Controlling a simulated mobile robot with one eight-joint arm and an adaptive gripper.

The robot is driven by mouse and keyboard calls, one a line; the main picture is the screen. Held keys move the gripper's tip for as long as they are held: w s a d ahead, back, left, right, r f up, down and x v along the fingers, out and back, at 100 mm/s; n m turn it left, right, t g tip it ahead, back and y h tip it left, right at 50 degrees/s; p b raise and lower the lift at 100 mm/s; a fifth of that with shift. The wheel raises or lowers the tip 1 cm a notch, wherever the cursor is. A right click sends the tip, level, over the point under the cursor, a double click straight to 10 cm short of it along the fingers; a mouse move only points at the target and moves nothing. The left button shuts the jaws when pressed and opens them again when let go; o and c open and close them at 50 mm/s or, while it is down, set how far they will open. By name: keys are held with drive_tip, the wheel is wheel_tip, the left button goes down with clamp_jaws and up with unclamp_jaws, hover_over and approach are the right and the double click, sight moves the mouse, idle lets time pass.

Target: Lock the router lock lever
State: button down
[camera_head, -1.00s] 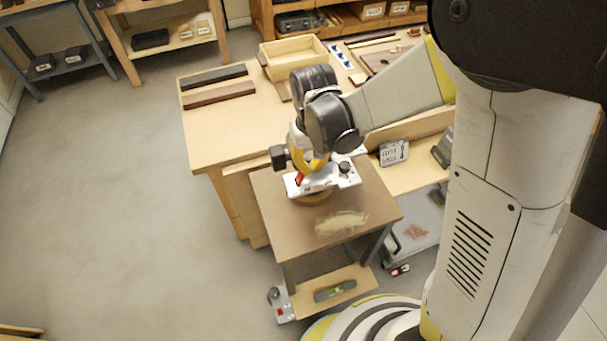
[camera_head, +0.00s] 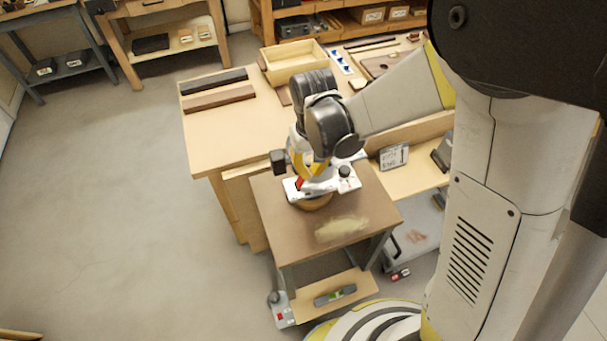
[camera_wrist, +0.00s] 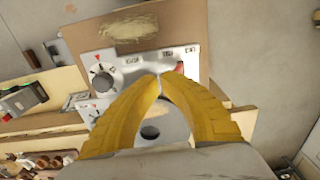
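The router (camera_head: 347,184) is a pale metal plate with a round body, on the small brown-topped stand. In the wrist view its plate (camera_wrist: 135,64) carries a black knob (camera_wrist: 103,80) with red marks. A small red part (camera_wrist: 180,68), perhaps the lock lever, shows just right of my fingertips; it also shows in the head view (camera_head: 299,184). My gripper (camera_wrist: 160,77) has yellow fingers over the plate, with their tips together. Whether a thin part is between the tips I cannot tell. The fingers and wrist hide part of the router.
The stand top (camera_head: 350,205) has a sawdust patch (camera_head: 341,229). A workbench (camera_head: 215,140) with an open wooden box (camera_head: 293,60) stands behind. A small sign (camera_head: 394,156) is at the right. Floor at left is clear.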

sight(298, 184)
drive_tip(key=shift+s+a, duration=0.25)
drive_tip(key=shift+a, duration=0.65)
drive_tip(key=shift+s+a, duration=0.2)
drive_tip(key=shift+a, duration=0.65)
drive_tip(key=shift+d, duration=0.1)
drive_tip(key=shift+w+d+r+p, duration=0.1)
drive_tip(key=shift+d+r+p, duration=0.2)
drive_tip(key=shift+r, duration=0.25)
drive_tip(key=shift+w+d+r+p, duration=0.1)
drive_tip(key=shift+d+r+p, duration=0.15)
drive_tip(key=shift+r, duration=0.25)
wheel_tip(298, 184, up, 7)
drive_tip(key=p, duration=0.4)
drive_tip(key=shift+p, duration=0.35)
drive_tip(key=s+d+r+m+t+b, duration=0.1)
drive_tip(key=s+d+t+b, duration=0.2)
drive_tip(key=s+d+b, duration=0.2)
drive_tip(key=s+d+m+t+b, duration=0.2)
drive_tip(key=s+d+t+b, duration=0.2)
drive_tip(key=d+b, duration=0.3)
drive_tip(key=s+d, duration=0.1)
drive_tip(key=d, duration=0.2)
drive_tip(key=shift+s+d+r+b, duration=0.15)
drive_tip(key=shift+d+r+b, duration=0.2)
